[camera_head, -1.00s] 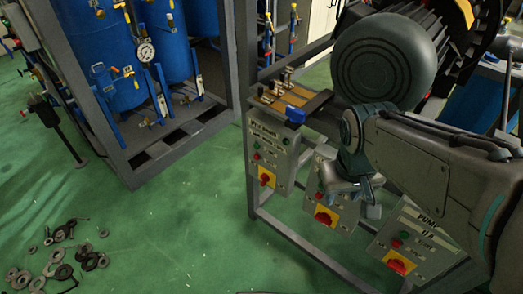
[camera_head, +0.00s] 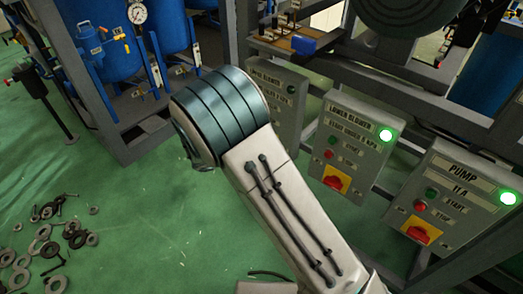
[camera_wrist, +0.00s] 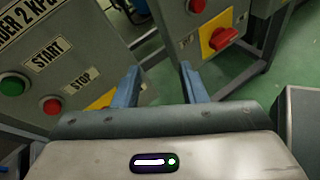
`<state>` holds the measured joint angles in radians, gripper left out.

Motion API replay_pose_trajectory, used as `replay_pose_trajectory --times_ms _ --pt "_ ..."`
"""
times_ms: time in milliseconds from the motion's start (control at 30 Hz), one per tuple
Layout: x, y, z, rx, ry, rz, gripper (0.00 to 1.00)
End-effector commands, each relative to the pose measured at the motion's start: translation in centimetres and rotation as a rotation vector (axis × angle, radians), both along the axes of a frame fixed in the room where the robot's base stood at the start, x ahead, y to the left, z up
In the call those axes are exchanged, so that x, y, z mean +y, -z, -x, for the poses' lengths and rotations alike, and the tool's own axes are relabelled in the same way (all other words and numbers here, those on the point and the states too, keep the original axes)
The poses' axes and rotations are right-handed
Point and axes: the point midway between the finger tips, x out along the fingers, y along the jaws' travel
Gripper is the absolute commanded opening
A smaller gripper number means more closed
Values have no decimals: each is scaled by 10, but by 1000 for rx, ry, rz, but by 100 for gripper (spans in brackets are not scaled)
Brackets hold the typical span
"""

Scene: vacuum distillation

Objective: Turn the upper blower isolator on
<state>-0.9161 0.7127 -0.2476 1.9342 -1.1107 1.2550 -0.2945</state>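The upper blower box (camera_head: 282,98) is the leftmost of three grey boxes in the head view. My arm covers its lower left part, and its isolator is hidden there. My gripper is hidden behind the arm in the head view. In the wrist view my gripper (camera_wrist: 160,80) has its two blue fingers apart with nothing between them. One box with START and STOP labels (camera_wrist: 50,60) is at left, its yellow plate (camera_wrist: 104,101) partly behind the left finger. A red isolator (camera_wrist: 222,38) on a yellow plate is beyond the right finger. I cannot tell which boxes these are.
The lower blower box (camera_head: 352,140) and the pump box (camera_head: 455,195) each show a lit green lamp and a red isolator. A metal frame and a large motor (camera_head: 415,12) stand behind. Blue tanks (camera_head: 90,45) are at left. Loose rings (camera_head: 50,235) lie on the green floor.

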Motion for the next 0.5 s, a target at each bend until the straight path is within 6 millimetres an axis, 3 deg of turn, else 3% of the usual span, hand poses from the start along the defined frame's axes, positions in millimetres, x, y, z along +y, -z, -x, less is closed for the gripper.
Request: replay_pose_trajectory --times_ms 33,200,400,500 --pt "21 28 -5 7 -80 77 38" --pt "78 72 -15 3 -295 284 38" --pt "117 97 -16 -14 -432 414 38" --pt "121 100 -18 -16 -452 434 38"
